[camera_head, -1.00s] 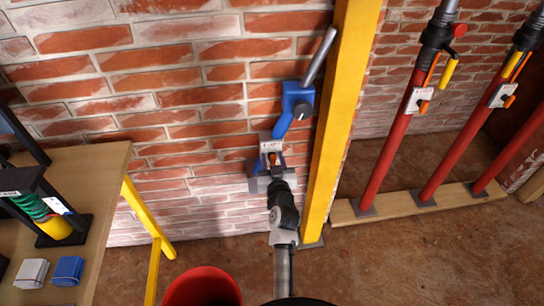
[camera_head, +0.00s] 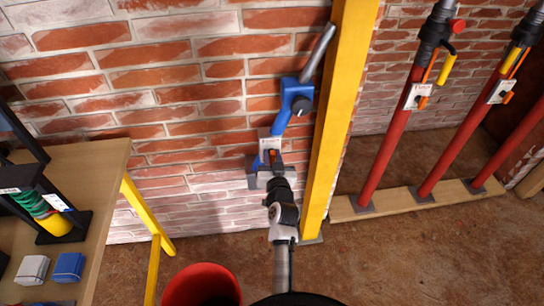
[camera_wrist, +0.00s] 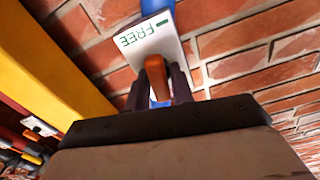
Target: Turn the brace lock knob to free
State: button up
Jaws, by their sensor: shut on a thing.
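The brace lock knob is the orange knob (camera_wrist: 156,78) in the wrist view, in front of a white label plate (camera_wrist: 167,38) with green "FREE" lettering and a short green mark. The knob's visible end points up roughly toward that lettering; its exact angle is unclear. My gripper (camera_wrist: 158,92) has its dark fingers shut on both sides of the knob. In the head view my gripper (camera_head: 275,168) is at the lower end of the blue brace (camera_head: 289,108), beside the white plate (camera_head: 268,145). The knob is mostly hidden there.
A yellow post (camera_head: 333,120) stands close to the right of the brace. Red props (camera_head: 391,130) stand farther right on a wooden sill. A workbench (camera_head: 80,175) is at left, and a red bucket (camera_head: 200,285) stands on the floor in front. The brick wall is behind.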

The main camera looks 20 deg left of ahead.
jog(key=m, duration=0.4)
jog(key=shift+w+d+m+p, duration=0.1)
jog(key=shift+d+m+p, duration=0.05)
jog(key=shift+m+p, duration=0.2)
jog(key=m, duration=0.3)
jog(key=shift+m+p, duration=0.35)
jog(key=shift+p, duration=0.05)
jog(key=m+p, duration=0.1)
jog(key=m, duration=0.2)
jog(key=shift+m, duration=0.3)
jog(key=shift+f+m+p, duration=0.15)
jog(key=shift+m+p, duration=0.35)
jog(key=shift+m, duration=1.4)
jog(key=o, duration=0.8)
jog(key=shift+f, duration=0.1)
jog(key=shift+d, duration=0.1)
